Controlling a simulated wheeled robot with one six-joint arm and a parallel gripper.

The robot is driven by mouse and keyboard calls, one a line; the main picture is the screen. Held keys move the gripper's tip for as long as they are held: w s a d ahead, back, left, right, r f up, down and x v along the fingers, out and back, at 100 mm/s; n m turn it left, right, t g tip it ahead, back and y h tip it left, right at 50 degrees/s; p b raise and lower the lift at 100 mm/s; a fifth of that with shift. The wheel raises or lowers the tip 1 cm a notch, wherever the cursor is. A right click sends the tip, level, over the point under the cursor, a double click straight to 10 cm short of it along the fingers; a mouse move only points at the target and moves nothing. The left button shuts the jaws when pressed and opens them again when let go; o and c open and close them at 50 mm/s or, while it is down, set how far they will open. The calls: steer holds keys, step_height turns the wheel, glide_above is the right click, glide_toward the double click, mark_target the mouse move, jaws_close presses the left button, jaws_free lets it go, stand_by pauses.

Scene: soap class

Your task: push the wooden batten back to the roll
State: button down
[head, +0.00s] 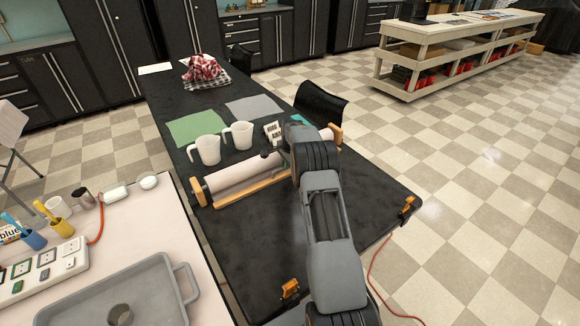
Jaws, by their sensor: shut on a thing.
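The roll (235,176) of pale sheet lies in a wooden-ended holder across the dark table. The wooden batten (252,189) is a light strip along the near side of the roll, close to it; any small gap is hard to judge. Its right part is hidden behind my arm. My gripper (279,152) is at the roll's right half, beyond my wrist. It is shut, seemingly on the batten, but its fingertips and the grip are mostly hidden.
Two white mugs (207,149) (239,134) and a white patterned block (272,131) stand behind the roll. Green (196,127) and grey (254,107) sheets lie farther back. Orange clamps (290,289) (407,207) sit on the table edges. The near tabletop is clear.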

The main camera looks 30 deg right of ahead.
steer(key=shift+w+a+r, duration=0.1)
steer(key=shift+w, duration=0.1)
steer(key=c, duration=1.2)
jaws_free()
steer(key=shift+w, duration=0.1)
steer(key=shift+o, duration=0.2)
steer(key=shift+r, duration=0.2)
step_height(320, 180, up, 13)
steer(key=s, duration=0.2)
steer(key=shift+s+d, duration=0.2)
steer(key=shift+s, duration=0.2)
